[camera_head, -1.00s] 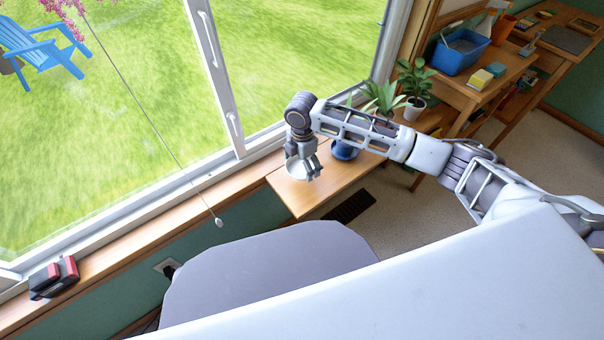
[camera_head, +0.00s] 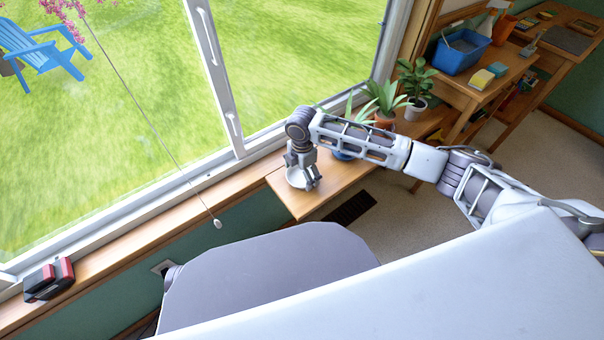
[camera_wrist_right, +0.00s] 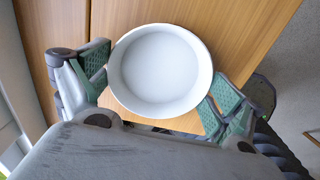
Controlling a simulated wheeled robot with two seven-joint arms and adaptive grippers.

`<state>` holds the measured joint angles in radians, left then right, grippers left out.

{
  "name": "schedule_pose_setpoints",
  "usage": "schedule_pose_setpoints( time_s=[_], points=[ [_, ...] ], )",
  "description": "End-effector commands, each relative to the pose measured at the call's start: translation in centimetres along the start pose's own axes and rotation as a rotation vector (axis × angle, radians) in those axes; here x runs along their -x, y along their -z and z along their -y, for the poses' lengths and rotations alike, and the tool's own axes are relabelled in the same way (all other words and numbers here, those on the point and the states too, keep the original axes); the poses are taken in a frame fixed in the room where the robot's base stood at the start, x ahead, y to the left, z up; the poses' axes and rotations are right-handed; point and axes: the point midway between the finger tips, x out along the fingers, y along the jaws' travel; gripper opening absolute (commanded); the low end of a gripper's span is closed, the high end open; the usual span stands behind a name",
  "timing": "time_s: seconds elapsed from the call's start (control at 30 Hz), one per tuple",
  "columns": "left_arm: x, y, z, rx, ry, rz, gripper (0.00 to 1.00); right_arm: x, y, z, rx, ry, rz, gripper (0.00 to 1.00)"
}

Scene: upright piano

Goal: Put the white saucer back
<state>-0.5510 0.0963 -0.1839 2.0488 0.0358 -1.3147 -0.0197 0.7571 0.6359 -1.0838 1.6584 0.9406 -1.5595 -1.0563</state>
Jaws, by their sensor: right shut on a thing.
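The white saucer (camera_head: 295,179) is round and shallow with a raised rim, held over the small wooden ledge (camera_head: 299,207) by the window. My right gripper (camera_head: 304,181) is shut on it. In the right wrist view the saucer (camera_wrist_right: 160,70) sits between the green finger pads of the gripper (camera_wrist_right: 158,86), with wood below. I cannot tell whether the saucer touches the wood. My left gripper is not in view.
Potted plants (camera_head: 385,97) stand behind my right forearm on the ledge side. A desk with a blue bin (camera_head: 461,52) is at the back right. A grey surface (camera_head: 265,275) lies in front. Red and black items (camera_head: 49,279) lie on the left sill.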

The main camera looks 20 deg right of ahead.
Motion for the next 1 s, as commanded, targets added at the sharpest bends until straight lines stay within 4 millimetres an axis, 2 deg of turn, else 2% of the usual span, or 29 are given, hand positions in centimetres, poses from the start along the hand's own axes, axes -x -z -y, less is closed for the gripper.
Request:
schedule_pose_setpoints(
  time_s=[0.43,0.47,0.5,1.0],
  points=[
    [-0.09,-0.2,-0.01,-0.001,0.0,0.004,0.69,-0.27,0.02,0.02,0.0,0.001,0.0,0.6],
    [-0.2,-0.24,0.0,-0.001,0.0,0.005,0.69,-0.27,0.01,0.01,0.0,0.001,0.0,0.97],
    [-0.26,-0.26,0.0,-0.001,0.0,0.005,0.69,-0.27,0.01,0.01,0.0,0.001,0.0,1.0],
    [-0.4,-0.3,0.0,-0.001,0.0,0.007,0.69,0.0,-0.01,-0.03,0.001,-0.001,0.0,1.0]
  ],
)
